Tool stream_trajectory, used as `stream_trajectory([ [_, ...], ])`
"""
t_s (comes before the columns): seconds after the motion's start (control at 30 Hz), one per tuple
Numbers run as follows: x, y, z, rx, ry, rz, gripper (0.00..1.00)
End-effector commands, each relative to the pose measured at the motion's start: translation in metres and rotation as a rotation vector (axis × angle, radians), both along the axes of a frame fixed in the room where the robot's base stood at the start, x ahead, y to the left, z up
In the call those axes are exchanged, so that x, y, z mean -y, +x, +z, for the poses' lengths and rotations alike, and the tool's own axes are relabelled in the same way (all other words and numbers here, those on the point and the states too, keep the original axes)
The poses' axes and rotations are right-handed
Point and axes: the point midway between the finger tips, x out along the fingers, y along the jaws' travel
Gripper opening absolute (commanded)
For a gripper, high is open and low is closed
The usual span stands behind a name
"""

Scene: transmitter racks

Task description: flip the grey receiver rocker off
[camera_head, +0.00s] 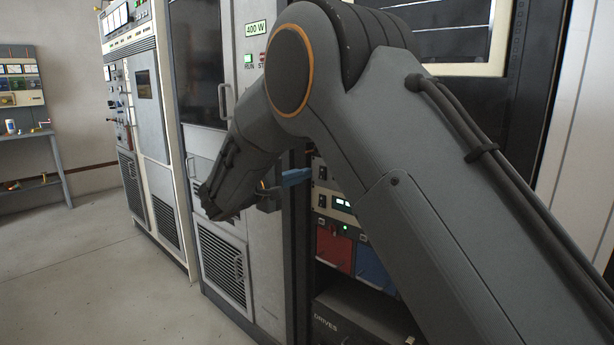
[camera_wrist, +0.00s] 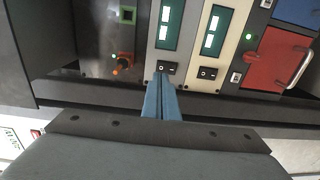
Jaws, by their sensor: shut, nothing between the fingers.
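The grey receiver panel (camera_wrist: 158,50) shows in the wrist view with a green-lit display. Its small black rocker (camera_wrist: 167,68) sits at the panel's near end. My gripper (camera_wrist: 161,80) is shut and empty, its blue fingers pressed together. Their tips overlap the lower left edge of the rocker in the wrist view; I cannot tell whether they touch it. In the head view my gripper (camera_head: 306,174) points at the rack's left edge, beside the upper receiver. My forearm hides part of the rack there. Which way the rocker is tipped is too small to tell.
A cream receiver (camera_wrist: 215,45) with a similar rocker (camera_wrist: 207,72) sits right beside the grey one. A red door (camera_wrist: 273,60) with a handle lies beyond it. Free floor (camera_head: 110,270) lies at left.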

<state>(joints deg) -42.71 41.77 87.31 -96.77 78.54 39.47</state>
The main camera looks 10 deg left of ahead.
Motion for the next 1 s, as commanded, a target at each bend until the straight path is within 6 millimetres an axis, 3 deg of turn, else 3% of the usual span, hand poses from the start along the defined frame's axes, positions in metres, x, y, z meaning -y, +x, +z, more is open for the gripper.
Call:
stream_trajectory([
  [0.2,-0.034,-0.044,0.003,-0.001,0.000,0.010,0.00],
  [0.4,-0.053,-0.071,0.005,-0.001,0.000,0.011,0.00],
  [0.6,-0.059,-0.082,0.007,-0.001,0.000,0.008,0.00],
  [1.0,-0.052,-0.081,0.005,-0.014,0.002,-0.003,0.00],
])
